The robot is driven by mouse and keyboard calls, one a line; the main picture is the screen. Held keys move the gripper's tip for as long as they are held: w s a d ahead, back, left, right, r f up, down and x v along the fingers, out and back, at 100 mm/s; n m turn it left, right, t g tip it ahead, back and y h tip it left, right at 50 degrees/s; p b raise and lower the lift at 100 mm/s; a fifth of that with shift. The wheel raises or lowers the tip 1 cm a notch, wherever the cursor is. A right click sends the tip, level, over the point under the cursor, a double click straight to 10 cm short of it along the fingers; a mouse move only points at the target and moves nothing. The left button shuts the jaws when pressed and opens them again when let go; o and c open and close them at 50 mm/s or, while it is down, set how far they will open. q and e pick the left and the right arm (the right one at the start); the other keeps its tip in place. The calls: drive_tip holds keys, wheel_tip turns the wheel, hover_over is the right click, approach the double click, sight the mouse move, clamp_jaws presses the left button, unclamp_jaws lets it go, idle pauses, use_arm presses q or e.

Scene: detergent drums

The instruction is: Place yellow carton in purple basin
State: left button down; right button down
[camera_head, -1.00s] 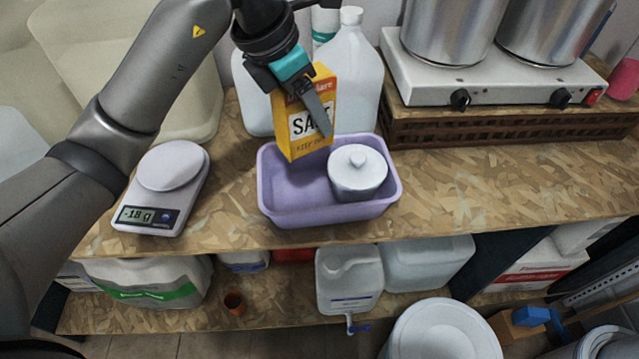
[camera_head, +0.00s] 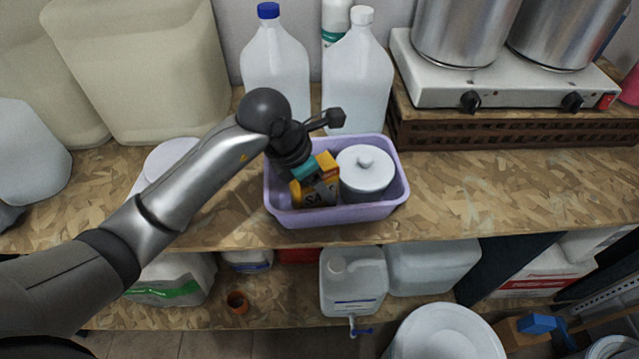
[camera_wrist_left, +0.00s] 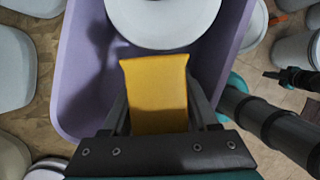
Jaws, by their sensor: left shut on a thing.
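The yellow salt carton (camera_head: 318,194) is inside the purple basin (camera_head: 340,213), in its left part beside a white lidded pot (camera_head: 364,176). My left gripper (camera_head: 308,184) reaches down into the basin and is shut on the carton, hiding part of it. In the left wrist view the yellow carton (camera_wrist_left: 157,92) sits between my gripper's fingers (camera_wrist_left: 160,115), with the pot (camera_wrist_left: 165,18) just beyond it and the purple basin wall (camera_wrist_left: 72,95) to the left. I cannot tell whether the carton touches the basin floor.
White jugs (camera_head: 276,75) stand behind the basin. A hotplate (camera_head: 500,85) with metal pots is at the back right. A kitchen scale (camera_head: 165,158) is to the left, partly behind my arm. The bench (camera_head: 500,190) right of the basin is clear.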

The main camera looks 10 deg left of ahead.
use_arm(q)
drive_tip(key=shift+w+f, duration=0.1)
drive_tip(key=shift+f, duration=0.05)
drive_tip(key=shift+f, duration=0.1)
drive_tip(key=shift+c, duration=0.8)
unclamp_jaws()
drive_tip(key=v, duration=1.2)
drive_tip(key=shift+p, duration=0.3)
